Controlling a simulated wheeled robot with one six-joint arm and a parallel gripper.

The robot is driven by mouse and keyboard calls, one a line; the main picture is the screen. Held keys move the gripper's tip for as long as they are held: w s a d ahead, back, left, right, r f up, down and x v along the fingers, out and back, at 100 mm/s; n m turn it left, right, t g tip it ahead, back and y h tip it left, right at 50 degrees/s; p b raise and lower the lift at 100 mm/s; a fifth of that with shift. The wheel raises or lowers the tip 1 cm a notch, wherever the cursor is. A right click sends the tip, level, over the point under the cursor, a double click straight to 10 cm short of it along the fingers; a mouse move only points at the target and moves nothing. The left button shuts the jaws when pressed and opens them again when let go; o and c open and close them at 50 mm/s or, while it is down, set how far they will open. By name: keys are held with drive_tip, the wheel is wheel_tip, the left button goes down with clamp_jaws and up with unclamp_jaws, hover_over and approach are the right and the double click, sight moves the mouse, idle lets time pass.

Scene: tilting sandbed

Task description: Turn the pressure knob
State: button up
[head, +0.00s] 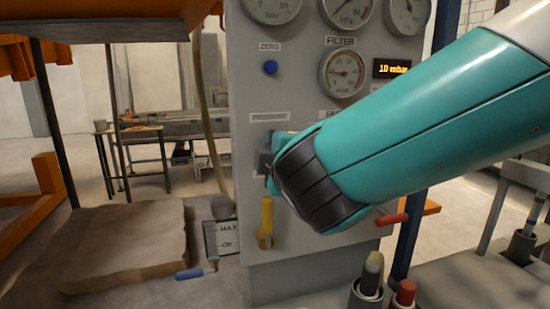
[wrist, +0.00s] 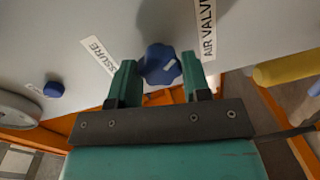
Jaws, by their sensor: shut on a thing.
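The pressure knob (wrist: 160,64) is a blue lobed knob on the grey panel (wrist: 230,25), in the wrist view beside a white label (wrist: 97,53) ending in "SURE". My gripper (wrist: 158,78) has one green finger on each side of the knob and is shut on it. In the head view, my teal arm with its black wrist reaches across the panel (head: 290,75) from the right and hides the knob and fingertips. A small display (head: 391,69) on the panel reads "10 mbar".
A blue button (head: 270,67) marked ZERO and several gauges (head: 342,73) sit above my wrist. A yellow handle (head: 266,220) is just below it, and a red-handled lever (head: 392,219) is under my arm. A sandy block (head: 125,240) lies at left.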

idle(0.4)
drive_tip(key=o, duration=0.9)
drive_tip(key=shift+s, duration=0.1)
drive_tip(key=shift+b+v, duration=2.55)
drive_tip(key=shift+v, duration=6.05)
drive_tip(key=shift+d, duration=0.1)
